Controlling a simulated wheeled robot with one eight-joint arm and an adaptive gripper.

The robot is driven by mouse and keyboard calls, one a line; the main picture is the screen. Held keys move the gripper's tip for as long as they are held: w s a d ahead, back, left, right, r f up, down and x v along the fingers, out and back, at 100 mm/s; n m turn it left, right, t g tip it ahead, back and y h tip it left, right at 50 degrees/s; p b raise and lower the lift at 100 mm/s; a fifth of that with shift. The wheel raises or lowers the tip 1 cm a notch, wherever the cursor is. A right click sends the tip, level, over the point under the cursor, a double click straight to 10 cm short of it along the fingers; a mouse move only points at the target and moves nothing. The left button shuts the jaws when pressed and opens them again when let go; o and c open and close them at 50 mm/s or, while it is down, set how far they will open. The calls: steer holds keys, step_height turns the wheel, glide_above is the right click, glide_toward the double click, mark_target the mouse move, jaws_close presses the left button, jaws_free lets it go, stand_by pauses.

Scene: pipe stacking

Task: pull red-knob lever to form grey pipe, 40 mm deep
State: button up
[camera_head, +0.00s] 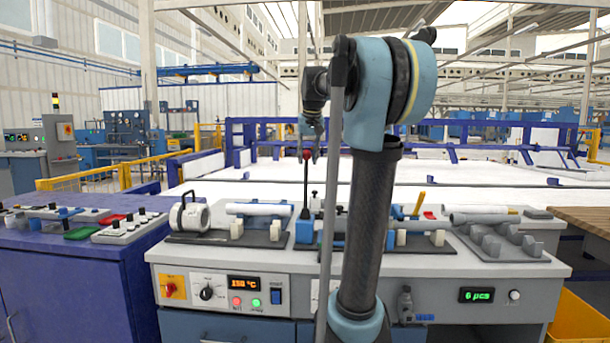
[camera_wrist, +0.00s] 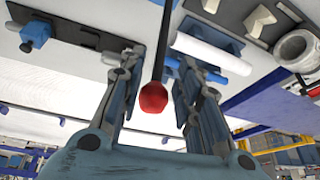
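The lever has a red knob (camera_head: 307,154) on a dark upright rod, rising from a blue-based machine on the bench. My gripper (camera_head: 316,148) is just above and beside the knob, pointing down, partly hidden by my arm. In the wrist view, the red knob (camera_wrist: 153,97) lies between the two fingers of my gripper (camera_wrist: 161,66), with gaps on both sides. The fingers are open and hold nothing. The pipe right of the lever is largely hidden by my arm.
A white ring-shaped heater (camera_head: 191,217) stands at the bench's left. A grey rack (camera_head: 500,241) with pale grey pipes is at the right. A yellow handle (camera_head: 420,203) rises right of my arm. A yellow bin (camera_head: 578,320) is at lower right.

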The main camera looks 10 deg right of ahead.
mark_target(306, 168)
steer(key=shift+x, duration=3.6)
jaws_close()
